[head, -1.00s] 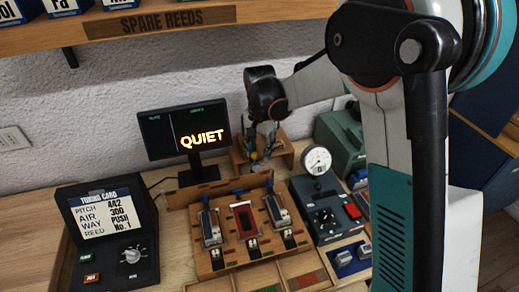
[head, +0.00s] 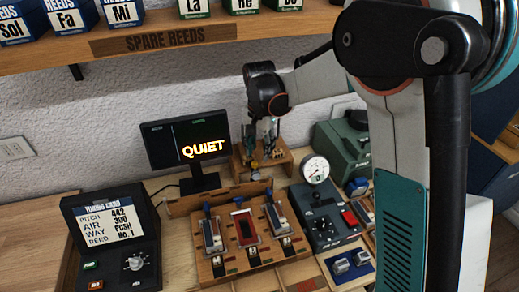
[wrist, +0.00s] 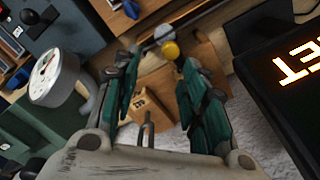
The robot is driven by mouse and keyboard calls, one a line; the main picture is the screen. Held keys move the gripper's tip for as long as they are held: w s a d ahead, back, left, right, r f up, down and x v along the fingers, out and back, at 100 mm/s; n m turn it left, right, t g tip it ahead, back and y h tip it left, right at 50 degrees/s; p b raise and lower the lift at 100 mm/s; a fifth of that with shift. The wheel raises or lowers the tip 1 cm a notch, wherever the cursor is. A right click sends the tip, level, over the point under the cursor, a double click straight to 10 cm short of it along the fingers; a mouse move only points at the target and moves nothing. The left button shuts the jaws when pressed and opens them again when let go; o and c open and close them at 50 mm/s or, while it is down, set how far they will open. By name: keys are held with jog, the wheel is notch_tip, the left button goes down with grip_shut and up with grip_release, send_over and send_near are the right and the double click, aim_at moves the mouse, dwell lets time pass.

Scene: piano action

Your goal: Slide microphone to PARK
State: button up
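The microphone appears to be the small grey rod (wrist: 164,33) with a round yellow end (wrist: 170,50), beyond my fingertips in the wrist view. In the head view it is small and hard to make out at the wooden stand (head: 284,162), right of the QUIET screen. My gripper (wrist: 155,62) has its two green-and-dark fingers spread apart with nothing held between them. In the head view my gripper (head: 261,130) hangs above the stand, fingers down. A small marking (wrist: 140,101) on wood shows between the fingers but is unreadable. No PARK label can be read.
The QUIET screen (head: 184,143) stands close left of my gripper. A round gauge (head: 315,169) on a dark control box (head: 323,216) and a green case (head: 343,149) stand to the right. A wooden reed bench (head: 245,235) is in front. A shelf (head: 215,38) overhangs behind.

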notch_tip(320, 180, up, 4)
jog(key=shift+f+p, duration=0.15)
jog(key=shift+p, duration=0.85)
